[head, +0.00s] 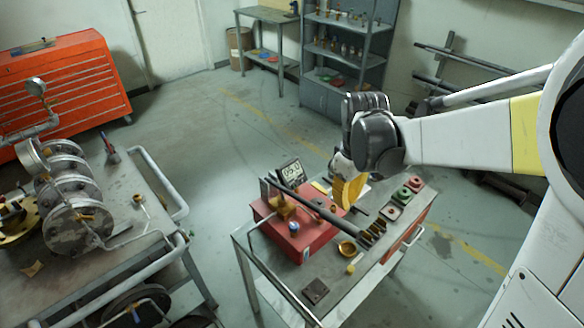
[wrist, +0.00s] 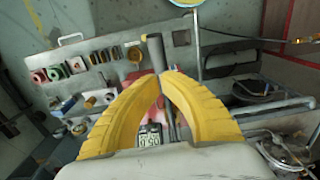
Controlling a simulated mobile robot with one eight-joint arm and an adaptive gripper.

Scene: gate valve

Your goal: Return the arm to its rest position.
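My arm reaches in from the right in the head view. My gripper (head: 347,206) hangs over the cart with its yellow fingers pointing down. In the wrist view my gripper's (wrist: 161,76) two ribbed yellow fingers arch together and their tips appear to meet, with nothing clearly held. A long dark bar (head: 318,207) slants across the red box on the cart, just below the fingertips. It also shows in the wrist view (wrist: 156,50), passing behind the tips. Contact between the bar and the fingers cannot be told.
The red box (head: 298,240) with a digital display (head: 290,172) stands on a metal cart (head: 335,270) among small fittings. A bench (head: 110,260) with flanged valve parts stands left. An orange tool chest (head: 60,85) and grey shelves (head: 345,60) stand behind. The floor between is clear.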

